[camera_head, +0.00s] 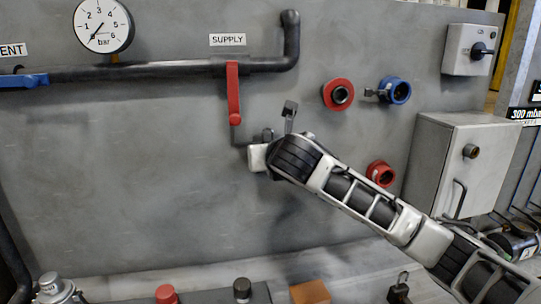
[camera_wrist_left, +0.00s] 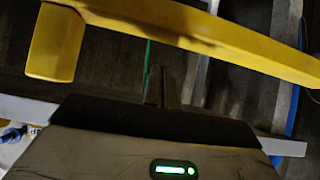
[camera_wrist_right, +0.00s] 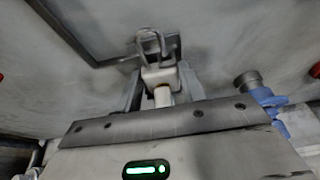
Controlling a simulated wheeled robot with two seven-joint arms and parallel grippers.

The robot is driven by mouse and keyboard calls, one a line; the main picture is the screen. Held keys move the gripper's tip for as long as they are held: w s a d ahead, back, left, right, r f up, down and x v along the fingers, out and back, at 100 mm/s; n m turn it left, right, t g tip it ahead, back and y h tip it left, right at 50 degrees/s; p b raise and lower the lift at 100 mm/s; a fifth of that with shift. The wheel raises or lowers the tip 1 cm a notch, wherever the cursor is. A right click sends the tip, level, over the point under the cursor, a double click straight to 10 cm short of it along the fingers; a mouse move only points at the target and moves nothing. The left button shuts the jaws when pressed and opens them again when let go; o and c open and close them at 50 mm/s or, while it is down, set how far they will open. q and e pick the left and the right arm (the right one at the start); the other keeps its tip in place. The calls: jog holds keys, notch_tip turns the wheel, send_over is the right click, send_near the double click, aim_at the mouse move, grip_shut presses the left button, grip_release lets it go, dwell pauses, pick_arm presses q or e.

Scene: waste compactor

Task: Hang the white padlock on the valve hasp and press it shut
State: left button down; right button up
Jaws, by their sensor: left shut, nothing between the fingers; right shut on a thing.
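The white padlock (camera_wrist_right: 158,76) is held between the fingers of my right gripper (camera_wrist_right: 160,92), its grey shackle (camera_wrist_right: 152,44) pointing away from the gripper. The shackle overlaps the end of a dark angled bar, the valve hasp (camera_wrist_right: 110,60); I cannot tell whether it is through it or only in front. In the head view my right gripper (camera_head: 268,154) is just below the red supply valve lever (camera_head: 233,95), at the dark hasp (camera_head: 238,150), partly hiding it. My left gripper (camera_wrist_left: 162,86) is shut and empty, seen only in the left wrist view.
A grey box (camera_head: 460,170) is further right. A yellow bar (camera_wrist_left: 200,35) crosses beyond my left gripper. The wall left of the hasp is clear.

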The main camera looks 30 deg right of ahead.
jog(key=shift+w, duration=0.15)
jog(key=shift+f, duration=0.15)
dwell(0.5)
jog(key=o, duration=1)
jog(key=shift+c, duration=0.2)
jog(key=shift+f, duration=0.1)
jog(key=shift+c, duration=0.4)
jog(key=v, duration=0.7)
